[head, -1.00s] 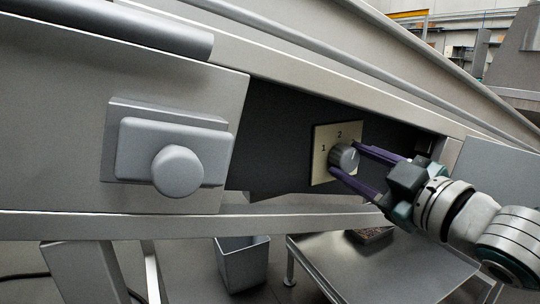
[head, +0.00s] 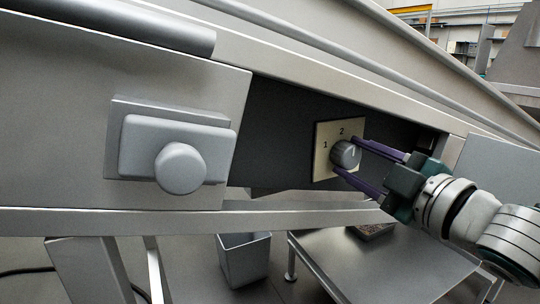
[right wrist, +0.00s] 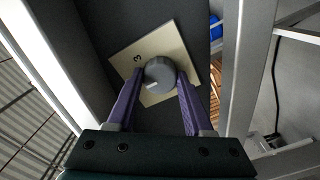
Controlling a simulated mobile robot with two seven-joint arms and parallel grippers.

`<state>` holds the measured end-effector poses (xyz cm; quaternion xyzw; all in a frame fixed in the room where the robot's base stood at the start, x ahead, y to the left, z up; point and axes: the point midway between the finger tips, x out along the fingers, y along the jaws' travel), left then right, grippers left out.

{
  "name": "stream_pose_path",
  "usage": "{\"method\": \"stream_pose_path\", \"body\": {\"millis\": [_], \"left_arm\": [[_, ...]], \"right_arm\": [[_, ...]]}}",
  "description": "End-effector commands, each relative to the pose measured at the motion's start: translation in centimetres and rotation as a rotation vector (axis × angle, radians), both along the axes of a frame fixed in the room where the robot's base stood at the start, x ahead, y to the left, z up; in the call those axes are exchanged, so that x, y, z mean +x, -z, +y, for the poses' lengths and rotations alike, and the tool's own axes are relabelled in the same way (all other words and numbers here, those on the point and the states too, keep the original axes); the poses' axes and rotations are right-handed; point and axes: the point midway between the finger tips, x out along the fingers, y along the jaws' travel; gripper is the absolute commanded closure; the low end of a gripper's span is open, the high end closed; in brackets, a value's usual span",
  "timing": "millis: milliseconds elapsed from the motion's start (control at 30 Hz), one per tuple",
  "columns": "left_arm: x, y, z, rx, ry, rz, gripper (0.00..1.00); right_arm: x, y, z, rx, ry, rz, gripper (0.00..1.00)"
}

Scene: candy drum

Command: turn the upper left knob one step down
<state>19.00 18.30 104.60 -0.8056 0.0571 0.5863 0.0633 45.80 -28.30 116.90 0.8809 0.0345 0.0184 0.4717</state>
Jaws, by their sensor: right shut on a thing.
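A round grey knob (head: 345,155) sits on a cream plate (head: 322,166) inside a dark recess of the machine. The plate shows the digits 1 and 2 in the head view; a light pointer line is on the knob's face. My right gripper (head: 344,155) is shut on the knob, with one purple finger above it and one below. In the right wrist view the knob (right wrist: 158,74) sits between the two fingertips, and a 3 shows on the plate (right wrist: 150,48). The plate's right part is hidden by the fingers in the head view. My left gripper is not in view.
A grey box with a large round button (head: 180,168) juts from the panel at left. A metal beam (head: 270,219) runs below the recess. Beneath are a grey bin (head: 245,262) and a low metal table (head: 350,270). The recess left of the plate is clear.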

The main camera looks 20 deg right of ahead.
Motion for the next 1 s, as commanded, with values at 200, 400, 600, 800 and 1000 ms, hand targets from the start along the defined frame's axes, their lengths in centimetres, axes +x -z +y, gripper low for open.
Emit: {"method": "stream_pose_path", "body": {"millis": [200,400,600,800,1000], "left_arm": [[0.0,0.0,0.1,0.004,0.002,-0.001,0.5],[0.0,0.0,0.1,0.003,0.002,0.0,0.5],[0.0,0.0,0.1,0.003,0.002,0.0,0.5],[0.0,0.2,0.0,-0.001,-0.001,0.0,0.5],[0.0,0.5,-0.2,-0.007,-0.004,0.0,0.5]], "right_arm": [[0.0,0.0,0.0,0.001,-0.001,0.0,0.34],[0.0,0.0,0.0,0.001,0.0,0.0,0.19],[-0.1,0.0,0.0,0.001,0.0,0.0,0.19],[-2.0,0.2,-0.1,0.002,0.0,0.002,0.19],[-5.7,0.3,-0.4,0.002,-0.001,0.004,0.19]]}}
